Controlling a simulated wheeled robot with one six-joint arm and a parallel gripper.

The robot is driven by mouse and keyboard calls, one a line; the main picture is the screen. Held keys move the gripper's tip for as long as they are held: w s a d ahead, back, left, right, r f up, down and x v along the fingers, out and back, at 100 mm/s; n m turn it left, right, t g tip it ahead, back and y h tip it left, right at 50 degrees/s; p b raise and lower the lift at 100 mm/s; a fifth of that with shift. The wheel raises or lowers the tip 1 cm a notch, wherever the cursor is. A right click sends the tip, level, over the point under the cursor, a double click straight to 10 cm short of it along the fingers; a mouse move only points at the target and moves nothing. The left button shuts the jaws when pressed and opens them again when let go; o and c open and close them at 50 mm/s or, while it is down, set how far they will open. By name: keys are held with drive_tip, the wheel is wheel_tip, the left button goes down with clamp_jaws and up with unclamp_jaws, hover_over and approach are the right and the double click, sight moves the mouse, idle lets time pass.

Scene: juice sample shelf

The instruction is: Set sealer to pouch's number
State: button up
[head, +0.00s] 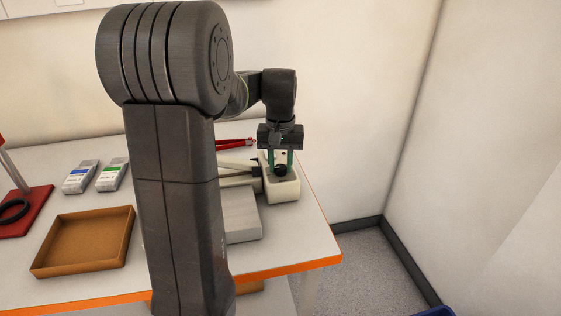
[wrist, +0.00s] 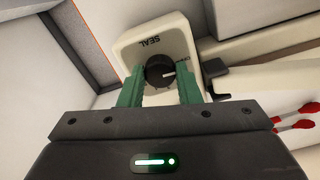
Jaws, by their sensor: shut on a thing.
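The sealer (head: 284,189) is a cream machine near the right edge of the table, and its control end also shows in the wrist view (wrist: 130,42). A black dial (wrist: 158,76) with a white pointer line sits below the word SEAL. My gripper (head: 282,163) points down over the dial, and its green fingers (wrist: 160,88) are shut on the dial's two sides. The pointer aims towards the right in the wrist view; the scale marks are too small to read. No pouch can be made out for certain; my arm hides part of the table.
A brown tray (head: 85,243) lies at the front left. Two pale packs, one with a blue label (head: 78,176) and one with a green label (head: 112,174), lie behind it. A red stand (head: 22,212) is at far left. Red-handled tools (head: 236,142) lie behind the sealer.

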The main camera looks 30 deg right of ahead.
drive_tip(key=m+p, duration=0.2)
drive_tip(key=m, duration=0.2)
drive_tip(key=shift+r, duration=0.15)
drive_tip(key=m+p, duration=0.1)
drive_tip(key=m, duration=0.3)
drive_tip(key=shift+w+m, duration=0.1)
drive_tip(key=shift+m, duration=0.2)
drive_tip(key=m+p, duration=0.1)
drive_tip(key=m, duration=0.3)
drive_tip(key=shift+p, duration=0.3)
drive_tip(key=shift+m+p, duration=0.35)
drive_tip(key=shift+m, duration=1.75)
drive_tip(key=o, duration=1)
drive_tip(key=shift+c, duration=0.2)
